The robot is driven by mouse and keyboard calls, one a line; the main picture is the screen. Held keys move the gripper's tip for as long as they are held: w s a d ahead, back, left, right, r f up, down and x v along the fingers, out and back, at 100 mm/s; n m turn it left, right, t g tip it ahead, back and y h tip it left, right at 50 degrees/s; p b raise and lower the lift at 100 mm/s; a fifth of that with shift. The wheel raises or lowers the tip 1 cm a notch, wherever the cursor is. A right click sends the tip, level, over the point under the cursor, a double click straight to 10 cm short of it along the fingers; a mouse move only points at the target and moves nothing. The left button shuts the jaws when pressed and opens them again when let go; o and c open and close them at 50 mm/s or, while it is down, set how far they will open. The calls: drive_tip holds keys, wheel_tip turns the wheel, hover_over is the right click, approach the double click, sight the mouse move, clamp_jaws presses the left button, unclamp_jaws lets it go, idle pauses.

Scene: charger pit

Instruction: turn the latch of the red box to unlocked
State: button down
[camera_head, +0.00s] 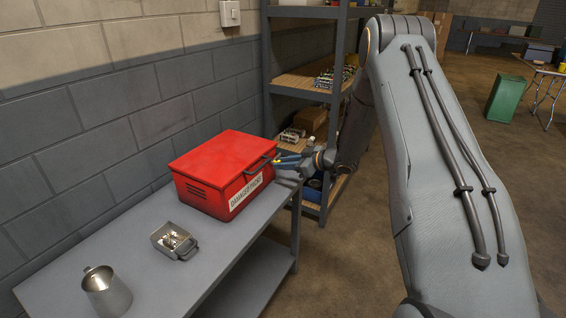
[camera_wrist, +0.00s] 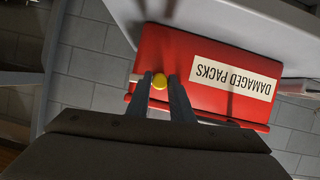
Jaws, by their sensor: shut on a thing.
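The red box (camera_head: 222,163) stands closed on the grey metal table, with a white "DAMAGED PACKS" label on its front. In the wrist view the red box (camera_wrist: 205,60) appears upside down. A round yellow latch knob (camera_wrist: 160,81) shows on its front, beside the label. My gripper (camera_head: 279,160) reaches the box front from the right. In the wrist view my gripper (camera_wrist: 161,82) has its two fingers on either side of the yellow knob, shut on it. The head view does not show the knob clearly, and I cannot tell which way the latch is turned.
A shelf rack (camera_head: 267,90) stands close behind my gripper. A brick wall runs behind the table.

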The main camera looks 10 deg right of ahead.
drive_tip(key=shift+m, duration=0.4)
drive_tip(key=shift+w+g+y, duration=0.1)
drive_tip(key=shift+g+y, duration=0.2)
drive_tip(key=c, duration=1.6)
unclamp_jaws()
drive_tip(key=shift+d, duration=0.1)
drive_tip(key=shift+v, duration=3.85)
drive_tip(key=shift+r, duration=0.1)
